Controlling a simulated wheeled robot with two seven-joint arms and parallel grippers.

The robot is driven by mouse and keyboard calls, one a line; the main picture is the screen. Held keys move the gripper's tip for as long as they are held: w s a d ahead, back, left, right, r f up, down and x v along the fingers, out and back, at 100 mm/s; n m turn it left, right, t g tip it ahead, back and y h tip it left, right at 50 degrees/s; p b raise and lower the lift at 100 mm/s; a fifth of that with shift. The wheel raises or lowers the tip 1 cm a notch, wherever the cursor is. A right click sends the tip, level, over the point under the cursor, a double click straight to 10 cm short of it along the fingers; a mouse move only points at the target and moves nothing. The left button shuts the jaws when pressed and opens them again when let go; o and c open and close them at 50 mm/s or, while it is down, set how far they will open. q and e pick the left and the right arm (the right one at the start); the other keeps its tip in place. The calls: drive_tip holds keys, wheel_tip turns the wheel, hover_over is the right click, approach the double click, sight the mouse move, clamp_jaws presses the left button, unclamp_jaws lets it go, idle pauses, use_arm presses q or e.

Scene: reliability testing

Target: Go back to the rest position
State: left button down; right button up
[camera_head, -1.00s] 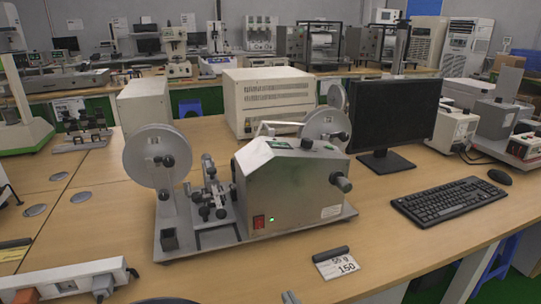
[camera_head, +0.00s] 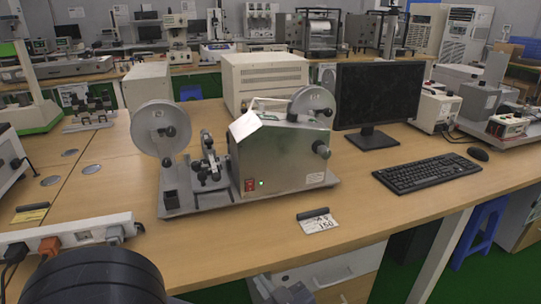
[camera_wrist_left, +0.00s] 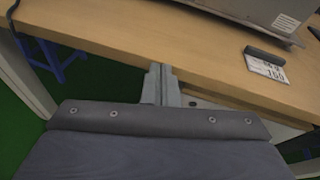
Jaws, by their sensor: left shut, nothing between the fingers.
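My left gripper (camera_head: 285,290) shows at the bottom edge of the head view, low in front of the table's front edge and below the tabletop. In the left wrist view its two grey fingers (camera_wrist_left: 160,72) are together with nothing between them, close to the wooden table edge (camera_wrist_left: 110,45). The dark part at the bottom left of the head view looks like my own arm. My right gripper is not in view.
A grey testing machine with a reel (camera_head: 285,160) stands on the table (camera_head: 380,215). A label card (camera_head: 318,222) lies before it. A monitor (camera_head: 378,97) and keyboard (camera_head: 428,172) are right, a power strip (camera_head: 75,236) front left. A blue stool (camera_head: 484,225) stands at right.

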use_arm(q)
drive_tip(key=s+a+f+n+g+h, duration=0.1)
drive_tip(key=s+a+f+n+g, duration=0.15)
drive_tip(key=a+n+g, duration=0.45)
drive_tip(key=s+a+f+n+g, duration=0.1)
drive_tip(key=s+a+n+g, duration=0.3)
drive_tip(key=a, duration=0.6)
drive_tip(key=s+a+n+h, duration=0.3)
drive_tip(key=s+n+h, duration=0.4)
drive_tip(key=n, duration=0.5)
wheel_tip(320, 180, up, 22)
drive_tip(key=s+n+t+h+p, duration=0.1)
drive_tip(key=n+p, duration=0.6)
drive_tip(key=p, duration=1.3)
drive_tip(key=shift+d+r+n+t+h, duration=0.3)
drive_tip(key=shift+t+h, duration=0.5)
drive_tip(key=shift+t, duration=0.4)
